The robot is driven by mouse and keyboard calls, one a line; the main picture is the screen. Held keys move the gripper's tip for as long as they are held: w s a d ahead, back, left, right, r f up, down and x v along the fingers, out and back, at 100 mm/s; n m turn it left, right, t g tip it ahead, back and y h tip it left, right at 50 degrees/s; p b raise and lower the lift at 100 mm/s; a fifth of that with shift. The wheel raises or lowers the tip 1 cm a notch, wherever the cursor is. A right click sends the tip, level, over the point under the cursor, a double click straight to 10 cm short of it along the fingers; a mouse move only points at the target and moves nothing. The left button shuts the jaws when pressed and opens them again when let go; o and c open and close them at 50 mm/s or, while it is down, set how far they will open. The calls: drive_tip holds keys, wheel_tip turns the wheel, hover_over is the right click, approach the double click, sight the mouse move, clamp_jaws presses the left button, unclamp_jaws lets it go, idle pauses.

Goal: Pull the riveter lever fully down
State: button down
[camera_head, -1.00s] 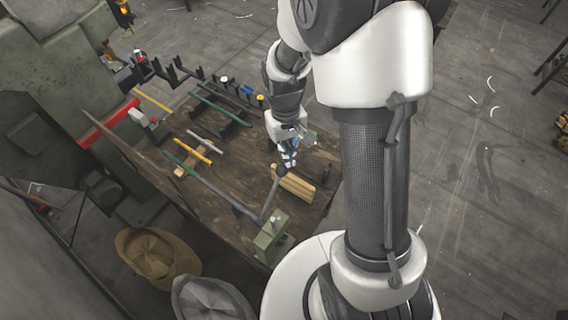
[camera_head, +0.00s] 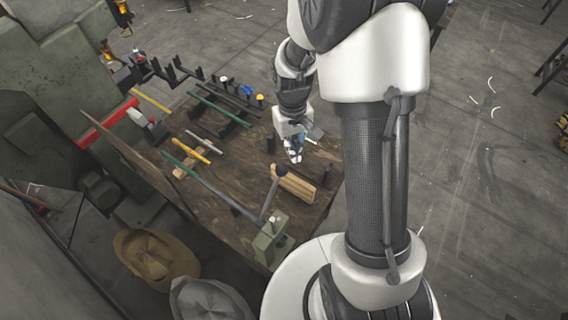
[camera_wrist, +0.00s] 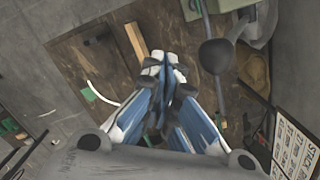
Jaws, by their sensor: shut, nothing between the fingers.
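The riveter (camera_head: 270,240) is a small grey-green press at the near end of the wooden bench. Its lever (camera_head: 271,197) stands up at a slant and ends in a dark round knob (camera_head: 282,171). In the wrist view the knob (camera_wrist: 215,56) is right of my fingers, with the lever (camera_wrist: 239,27) running up and right to the press (camera_wrist: 221,4). My gripper (camera_head: 295,158) is shut and empty, just beyond the knob in the head view. In the wrist view the closed fingertips (camera_wrist: 165,70) are apart from the knob.
A long green-handled bar (camera_head: 207,187) stretches to the riveter; I cannot tell whether it is attached. Wooden strips (camera_head: 294,186) lie beside the lever. Several tools and a black rack (camera_head: 178,72) occupy the far bench. A brown cap (camera_head: 156,257) is at the near left.

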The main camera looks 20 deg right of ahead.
drive_tip(key=shift+w+d+f+b, duration=0.4)
drive_tip(key=shift+d+f, duration=0.1)
drive_tip(key=shift+d, duration=0.1)
idle(0.3)
drive_tip(key=shift+w+d+f+b, duration=0.3)
drive_tip(key=shift+w+d+f, duration=0.2)
drive_tip(key=shift+d, duration=0.1)
drive_tip(key=shift+w+d+f+b, duration=0.35)
drive_tip(key=shift+d+f, duration=0.15)
drive_tip(key=shift+d, duration=0.05)
drive_tip(key=shift+w+d+f+b, duration=0.35)
drive_tip(key=shift+w+d+f, duration=0.1)
drive_tip(key=shift+d+f, duration=0.15)
